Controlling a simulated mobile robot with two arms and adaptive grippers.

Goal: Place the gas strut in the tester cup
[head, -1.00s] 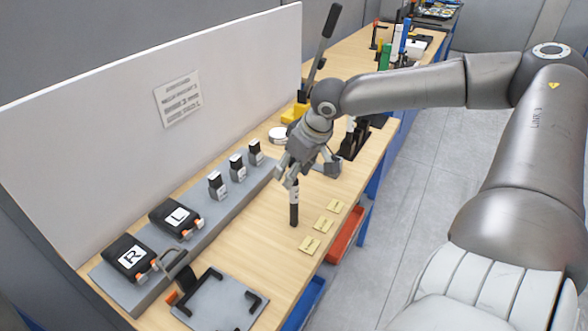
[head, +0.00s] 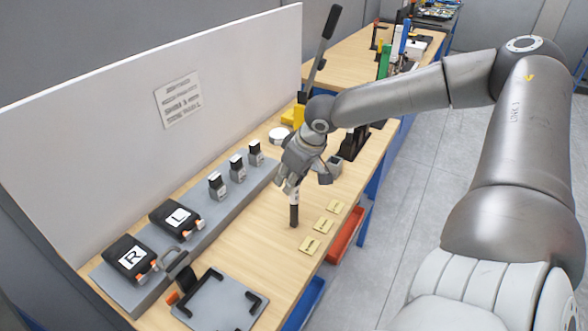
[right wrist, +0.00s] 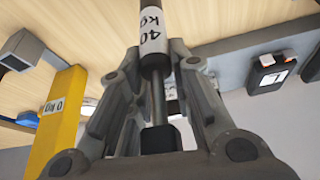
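The gas strut (head: 294,212) is a dark upright cylinder with a white label, over the bench top. My right gripper (head: 291,184) is around its upper part, and the fingers look shut on it. In the right wrist view the strut (right wrist: 153,45) shows its "40 kg" label between my fingertips, with its thin rod running back between the fingers. Its lower end is out of that view. A grey square block (head: 335,164), perhaps the tester cup, stands just right of my gripper. It also shows in the right wrist view (right wrist: 28,50). My left gripper is not in view.
Several yellow cards (head: 323,224) lie along the bench's front edge. A grey ledge (head: 200,215) holds black R and L units and small blocks. A dark grey tray (head: 222,300) lies in front. A black lever (head: 328,28) and yellow part (head: 299,114) stand behind my gripper.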

